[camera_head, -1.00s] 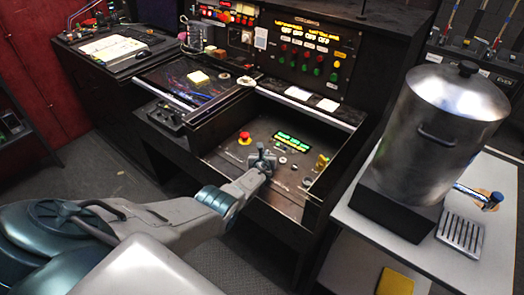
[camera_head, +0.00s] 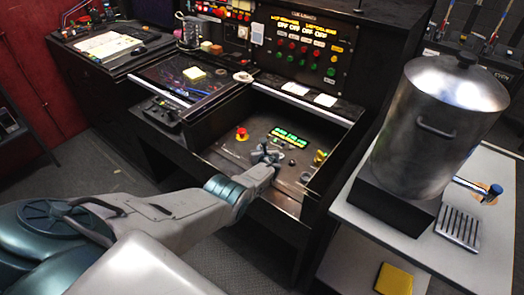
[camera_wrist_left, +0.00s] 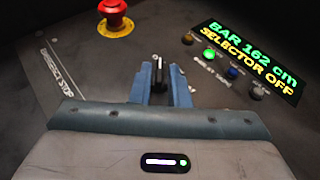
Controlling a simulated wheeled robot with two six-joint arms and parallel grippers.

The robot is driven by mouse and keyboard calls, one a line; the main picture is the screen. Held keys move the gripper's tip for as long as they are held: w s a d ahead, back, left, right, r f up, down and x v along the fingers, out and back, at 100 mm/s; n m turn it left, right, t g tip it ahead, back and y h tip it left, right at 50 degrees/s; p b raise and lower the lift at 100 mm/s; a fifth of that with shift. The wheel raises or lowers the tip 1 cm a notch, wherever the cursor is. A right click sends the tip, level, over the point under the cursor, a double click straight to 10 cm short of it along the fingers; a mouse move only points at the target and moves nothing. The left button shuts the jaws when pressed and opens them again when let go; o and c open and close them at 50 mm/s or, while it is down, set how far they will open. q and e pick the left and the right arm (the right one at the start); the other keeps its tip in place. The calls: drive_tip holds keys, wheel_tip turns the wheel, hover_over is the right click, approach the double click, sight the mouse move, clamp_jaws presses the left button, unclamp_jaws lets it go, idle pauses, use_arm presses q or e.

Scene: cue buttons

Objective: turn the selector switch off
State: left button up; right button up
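The selector switch (camera_wrist_left: 159,76) is a small black knob with a white mark, upright in the left wrist view. My left gripper (camera_wrist_left: 160,88) has its two blue fingers apart, one on each side of the knob, with narrow gaps. In the head view the left gripper (camera_head: 267,154) is low over the console panel (camera_head: 230,158) and hides the knob. The display (camera_wrist_left: 252,62) beside it reads "BAR 162 cm" and "SELECTOR OFF". My right gripper is not in view.
A red emergency button (camera_wrist_left: 115,16) on a yellow base stands left of the switch. A lit green button (camera_wrist_left: 209,54), a blue button (camera_wrist_left: 233,72) and small knobs lie to its right. A large metal pot (camera_head: 436,130) stands on the table (camera_head: 350,215) at right.

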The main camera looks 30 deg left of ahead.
use_arm(q)
drive_tip(key=shift+o, duration=1.1)
drive_tip(key=shift+s+d+r+p, duration=0.15)
drive_tip(key=shift+s+d+p, duration=0.15)
drive_tip(key=shift+p, duration=0.3)
drive_tip(key=p+v, duration=0.6)
drive_tip(key=v, duration=0.2)
drive_tip(key=shift+s+d+r+p, duration=0.1)
drive_tip(key=shift+s+r+p, duration=0.1)
drive_tip(key=shift+p, duration=0.2)
drive_tip(key=shift+s+d+r, duration=0.2)
drive_tip(key=shift+s+d, duration=0.25)
drive_tip(key=shift+s, duration=0.05)
